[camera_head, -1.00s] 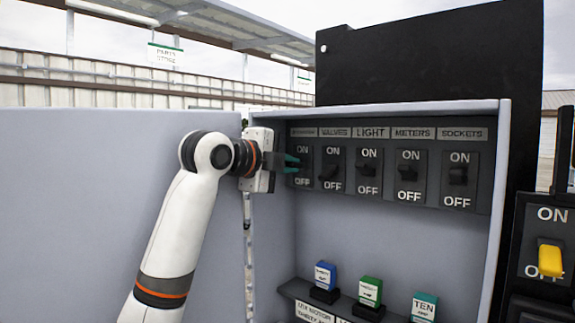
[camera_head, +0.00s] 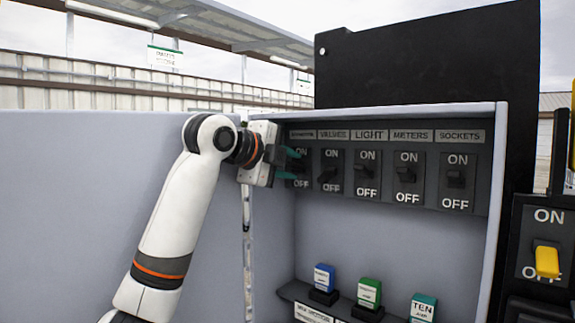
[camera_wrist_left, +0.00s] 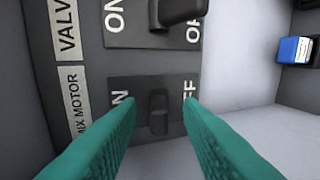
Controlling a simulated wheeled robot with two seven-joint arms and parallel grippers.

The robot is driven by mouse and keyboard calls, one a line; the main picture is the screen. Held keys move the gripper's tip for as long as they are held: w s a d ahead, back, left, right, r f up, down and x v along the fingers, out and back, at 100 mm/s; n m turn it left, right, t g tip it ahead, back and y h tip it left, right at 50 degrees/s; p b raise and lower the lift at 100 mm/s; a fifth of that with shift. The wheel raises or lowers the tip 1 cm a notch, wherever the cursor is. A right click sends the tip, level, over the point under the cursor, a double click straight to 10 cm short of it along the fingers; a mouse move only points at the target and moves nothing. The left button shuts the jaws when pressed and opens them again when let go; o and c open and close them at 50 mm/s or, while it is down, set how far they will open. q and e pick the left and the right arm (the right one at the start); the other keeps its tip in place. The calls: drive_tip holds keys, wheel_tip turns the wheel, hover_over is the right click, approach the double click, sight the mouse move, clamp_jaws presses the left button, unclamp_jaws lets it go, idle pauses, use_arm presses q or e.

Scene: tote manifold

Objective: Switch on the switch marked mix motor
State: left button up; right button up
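The mix motor switch (camera_wrist_left: 158,112) is a black lever on a dark plate, at the left end of the switch row. Its label (camera_wrist_left: 76,103) reads MIX MOTOR in the left wrist view, with ON to the left and OFF to the right. My left gripper (camera_wrist_left: 162,103) is open, its teal fingers on the ON and OFF sides of the lever, nothing held. Whether a finger touches the lever I cannot tell, nor which way it is set. In the head view, my left gripper (camera_head: 298,165) partly covers this switch. My right gripper is not in view.
The valves switch (camera_head: 331,172) is close beside on the right, followed by the light, meters and sockets switches. Blue (camera_head: 324,277), green (camera_head: 369,292) and teal (camera_head: 423,307) blocks stand below. The open cabinet's right wall (camera_head: 497,200) and a yellow switch (camera_head: 547,262) are farther right.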

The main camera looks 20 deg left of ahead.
use_arm(q)
drive_tip(key=shift+s+a, duration=0.1)
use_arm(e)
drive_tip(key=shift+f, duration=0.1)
